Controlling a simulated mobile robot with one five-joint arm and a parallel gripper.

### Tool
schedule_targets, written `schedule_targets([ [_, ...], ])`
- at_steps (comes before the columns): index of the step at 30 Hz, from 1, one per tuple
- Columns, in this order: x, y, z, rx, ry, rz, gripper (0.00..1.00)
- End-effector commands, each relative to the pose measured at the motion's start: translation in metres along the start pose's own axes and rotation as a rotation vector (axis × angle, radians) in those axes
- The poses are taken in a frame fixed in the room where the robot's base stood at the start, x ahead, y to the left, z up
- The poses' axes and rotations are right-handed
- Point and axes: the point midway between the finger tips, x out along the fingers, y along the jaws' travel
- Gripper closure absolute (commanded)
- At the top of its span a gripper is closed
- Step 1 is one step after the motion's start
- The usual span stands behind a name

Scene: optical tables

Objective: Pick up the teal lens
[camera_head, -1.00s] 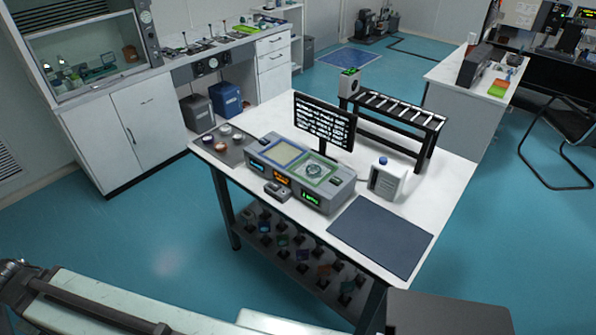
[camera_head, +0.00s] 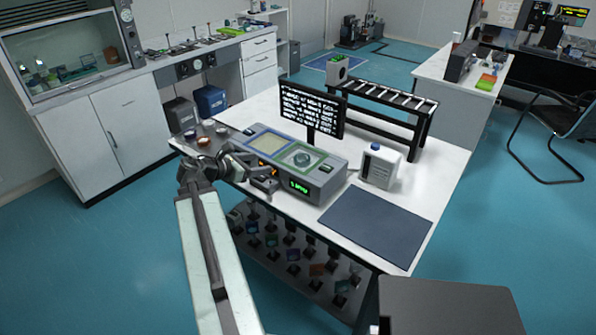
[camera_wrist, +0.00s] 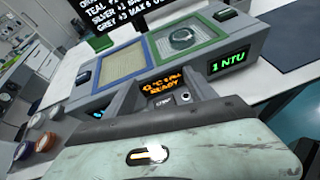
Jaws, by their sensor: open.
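Several small coloured lenses on dark stands fill the shelf under the white table in the head view. A greenish-teal one (camera_head: 342,287) stands near the right end, but it is small and I cannot be sure it is the teal lens. A round glass piece (camera_head: 302,158) lies on the green-framed pad of the grey instrument; it also shows in the wrist view (camera_wrist: 183,38), its colour unclear. My gripper (camera_head: 266,176) is open and empty, over the table's front edge before the instrument, above and left of the greenish-teal lens.
The grey instrument (camera_head: 325,178) has lit displays. Behind it stand a monitor (camera_head: 311,108) and a black roller rack (camera_head: 385,105). Small round pots (camera_head: 203,141) sit at the left.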

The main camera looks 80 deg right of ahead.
Motion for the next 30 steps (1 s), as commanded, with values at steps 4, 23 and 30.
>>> schedule_targets([
  [4,0.048,-0.038,0.03,-0.09,-0.072,-0.075,0.36],
  [23,0.092,-0.053,0.037,-0.085,-0.075,-0.098,0.36],
  [30,0.132,-0.058,0.039,-0.085,-0.075,-0.099,0.36],
])
